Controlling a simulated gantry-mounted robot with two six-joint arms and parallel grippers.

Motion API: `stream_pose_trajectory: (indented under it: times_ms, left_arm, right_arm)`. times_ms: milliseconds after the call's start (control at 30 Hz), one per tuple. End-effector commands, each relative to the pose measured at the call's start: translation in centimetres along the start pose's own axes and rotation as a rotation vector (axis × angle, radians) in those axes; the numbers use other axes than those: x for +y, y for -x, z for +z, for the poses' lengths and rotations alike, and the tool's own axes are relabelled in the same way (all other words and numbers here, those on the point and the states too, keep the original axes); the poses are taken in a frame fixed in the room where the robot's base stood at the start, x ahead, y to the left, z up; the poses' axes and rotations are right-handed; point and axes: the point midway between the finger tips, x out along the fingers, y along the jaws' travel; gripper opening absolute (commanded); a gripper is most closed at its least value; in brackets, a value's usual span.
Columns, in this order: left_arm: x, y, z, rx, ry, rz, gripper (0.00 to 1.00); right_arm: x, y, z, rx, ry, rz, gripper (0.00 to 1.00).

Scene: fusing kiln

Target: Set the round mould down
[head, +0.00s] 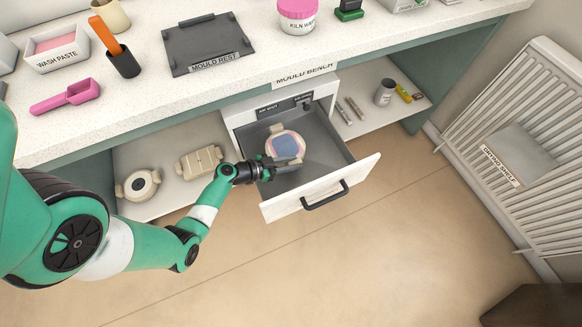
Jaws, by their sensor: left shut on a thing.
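The round mould (272,147), pale with a pinkish rim and a blue piece in its middle, is inside the open grey drawer (326,150). My left gripper (284,164) reaches in over the drawer's left side and is shut on the mould's near edge. I cannot tell whether the mould touches the drawer floor. The mould rest (207,40), a dark grey plate with a label, lies on the bench top and is bare. My right gripper is not in view.
The drawer's white front (322,188) with its black handle juts out over the floor. The lower shelf holds a cream round piece (138,185) and a cream block (199,162). A pink scoop (66,97), a black cup (123,62) and a kiln wash tub (297,14) stand on the bench.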

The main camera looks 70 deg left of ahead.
Motion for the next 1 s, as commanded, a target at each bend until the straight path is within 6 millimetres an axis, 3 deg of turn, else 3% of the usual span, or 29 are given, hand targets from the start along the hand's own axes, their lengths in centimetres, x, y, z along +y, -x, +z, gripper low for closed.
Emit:
stream_pose_trajectory:
  times_ms: [167, 467, 500, 667, 1000]
  left_arm:
    - [0.0, -1.3, 3.1, 0.0, 0.001, -0.001, 0.0]
    - [0.0, -1.3, 3.0, 0.001, 0.0, -0.001, 0.0]
    - [0.0, -1.3, 3.1, 0.0, 0.002, 0.0, 0.32]
    - [0.0, -1.3, 3.1, 0.0, 0.001, 0.0, 0.6]
    - [0.0, -1.2, 2.9, -0.001, -0.001, 0.0, 0.6]
  right_arm:
    - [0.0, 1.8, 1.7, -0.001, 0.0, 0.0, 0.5]
    - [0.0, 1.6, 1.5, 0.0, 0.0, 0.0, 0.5]
    - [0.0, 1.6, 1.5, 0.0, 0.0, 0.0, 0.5]
    - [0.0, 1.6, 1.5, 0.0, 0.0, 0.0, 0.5]
    - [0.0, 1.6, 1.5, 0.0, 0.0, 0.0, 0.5]
